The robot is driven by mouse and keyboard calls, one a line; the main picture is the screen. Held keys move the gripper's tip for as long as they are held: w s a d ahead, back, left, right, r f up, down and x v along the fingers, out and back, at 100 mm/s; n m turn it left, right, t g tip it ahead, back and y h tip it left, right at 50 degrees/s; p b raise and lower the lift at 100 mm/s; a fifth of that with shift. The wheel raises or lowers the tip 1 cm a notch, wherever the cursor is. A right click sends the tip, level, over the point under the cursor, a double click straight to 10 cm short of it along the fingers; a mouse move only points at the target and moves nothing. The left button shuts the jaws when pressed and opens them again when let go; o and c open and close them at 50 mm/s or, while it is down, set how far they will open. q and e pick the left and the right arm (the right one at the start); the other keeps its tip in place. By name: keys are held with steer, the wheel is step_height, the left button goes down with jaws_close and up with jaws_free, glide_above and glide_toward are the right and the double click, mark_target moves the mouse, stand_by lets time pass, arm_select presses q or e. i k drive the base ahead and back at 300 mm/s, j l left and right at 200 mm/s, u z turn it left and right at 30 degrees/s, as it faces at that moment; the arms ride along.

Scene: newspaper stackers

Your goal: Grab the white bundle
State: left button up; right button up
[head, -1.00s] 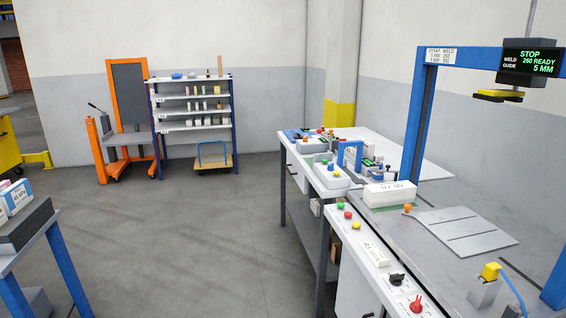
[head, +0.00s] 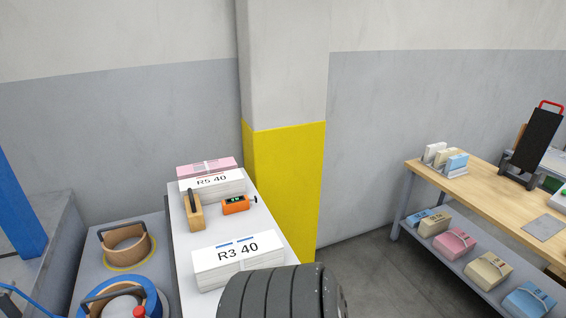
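Two white bundles lie on a narrow white table (head: 270,225) in the head view. The nearer one (head: 238,262) is labelled "R3 40" and has blue marks on top. The farther one (head: 212,184) is labelled "R5 40". A pink bundle (head: 207,165) lies just behind the farther one. No gripper fingers show in the head view. A black ribbed shape at the bottom centre stands in front of the table's near end and hides part of it; I cannot tell what it is.
A wooden block (head: 195,213) and an orange device (head: 235,205) stand between the white bundles. Strap coils (head: 126,246) lie at left. A yellow-based pillar (head: 290,185) rises behind the table. A wooden workbench (head: 490,190) stands right, with grey floor between.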

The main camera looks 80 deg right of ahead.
mark_target(214, 266)
steer(key=z, duration=0.4)
steer(key=k+z, duration=0.1)
steer(key=z, duration=0.75)
steer(key=k+l+z, duration=0.1)
steer(key=z, duration=0.3)
steer(key=l+z, duration=0.1)
steer(key=z, duration=0.3)
